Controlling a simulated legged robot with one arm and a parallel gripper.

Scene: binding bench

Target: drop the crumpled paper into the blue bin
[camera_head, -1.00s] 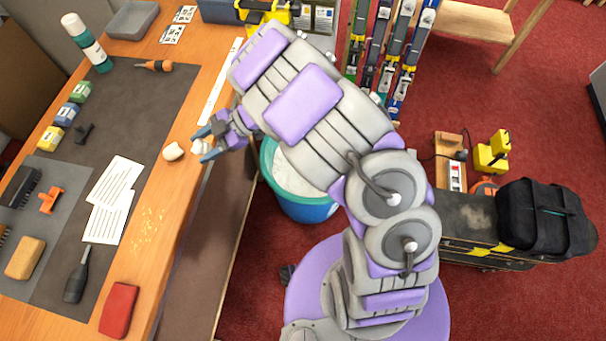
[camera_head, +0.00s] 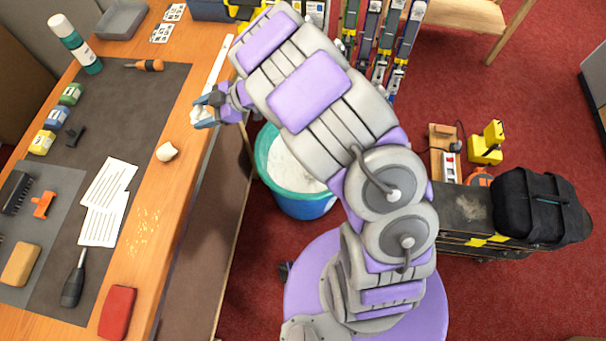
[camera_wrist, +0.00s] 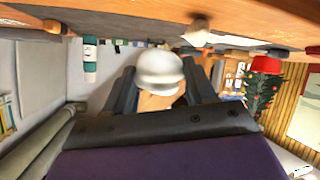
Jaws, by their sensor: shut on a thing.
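My gripper (camera_head: 203,112) is shut on a white rounded lump, the crumpled paper (camera_wrist: 160,70), seen between the fingers in the wrist view. In the head view the paper (camera_head: 198,115) shows only in part at the fingertips, over the bench's right edge. The blue bin (camera_head: 302,206), with a teal rim and pale inside, stands on the floor right of the bench. My gripper is left of and beyond its opening, and my arm covers part of its rim.
A cream lump (camera_head: 167,152) lies on the wooden bench (camera_head: 150,215) near its edge. Paper sheets (camera_head: 105,200), a red block (camera_head: 118,312) and a screwdriver (camera_head: 74,282) lie nearby. A black bag (camera_head: 540,208) sits on a case at right.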

